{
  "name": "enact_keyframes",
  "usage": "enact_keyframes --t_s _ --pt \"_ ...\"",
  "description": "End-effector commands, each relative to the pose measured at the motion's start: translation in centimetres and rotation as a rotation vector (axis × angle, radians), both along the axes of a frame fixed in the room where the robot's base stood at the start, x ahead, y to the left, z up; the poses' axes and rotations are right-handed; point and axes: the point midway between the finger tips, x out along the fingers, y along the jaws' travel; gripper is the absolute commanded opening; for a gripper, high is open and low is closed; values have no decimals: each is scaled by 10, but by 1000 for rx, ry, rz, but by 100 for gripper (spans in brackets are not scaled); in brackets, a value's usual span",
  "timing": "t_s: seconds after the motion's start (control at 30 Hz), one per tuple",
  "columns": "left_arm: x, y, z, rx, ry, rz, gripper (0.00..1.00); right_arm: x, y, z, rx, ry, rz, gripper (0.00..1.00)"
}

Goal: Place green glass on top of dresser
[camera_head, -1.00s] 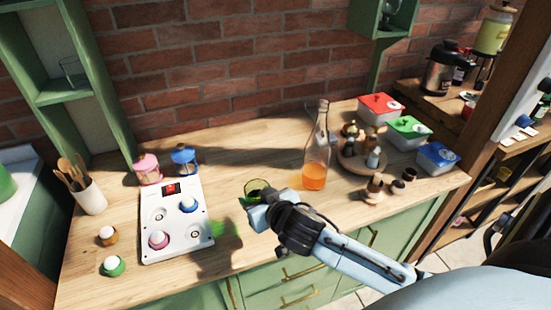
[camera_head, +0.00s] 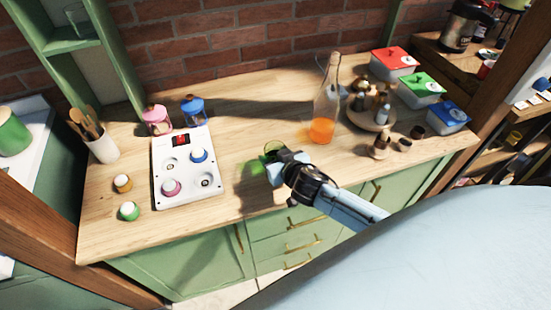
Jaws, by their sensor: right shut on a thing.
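The green glass (camera_head: 272,148) is at the tip of my right gripper (camera_head: 276,157), near the middle of the wooden dresser top (camera_head: 245,120). The right gripper is shut on the glass, and its jaws hide part of it. A green tint falls on the wood just left of the glass. I cannot tell whether the glass touches the wood. The dresser has green doors and drawers with brass handles. My left gripper is not in view.
A bottle of orange liquid (camera_head: 326,105) stands right of the glass. A white panel with knobs (camera_head: 185,165) lies to the left. A round wooden tray (camera_head: 371,118) with small items and lidded boxes (camera_head: 420,90) fill the right side. A utensil cup (camera_head: 102,147) stands far left.

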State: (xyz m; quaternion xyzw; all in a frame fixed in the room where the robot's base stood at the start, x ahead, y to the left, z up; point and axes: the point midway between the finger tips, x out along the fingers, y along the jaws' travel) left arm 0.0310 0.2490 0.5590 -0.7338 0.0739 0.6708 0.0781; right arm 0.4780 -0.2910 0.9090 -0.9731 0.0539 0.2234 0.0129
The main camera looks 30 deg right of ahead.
Motion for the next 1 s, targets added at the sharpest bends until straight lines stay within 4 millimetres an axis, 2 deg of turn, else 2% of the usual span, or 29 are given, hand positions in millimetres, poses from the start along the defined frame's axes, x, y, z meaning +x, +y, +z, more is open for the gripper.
enact_keyframes --t_s 0.1,0.47,0.5,0.63,0.67,1.0 --pt "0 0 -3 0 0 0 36 1 0 -8 0 -3 1 25" --pt "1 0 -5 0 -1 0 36 1 0 -11 0 -2 1 25" --pt "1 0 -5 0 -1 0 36 0 0 -12 0 0 1 57" --pt "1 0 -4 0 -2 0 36 0 0 -11 0 0 1 74" --pt "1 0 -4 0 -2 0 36 0 0 -11 0 0 1 76" --pt "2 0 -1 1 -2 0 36 0 0 -8 -1 -1 1 76"
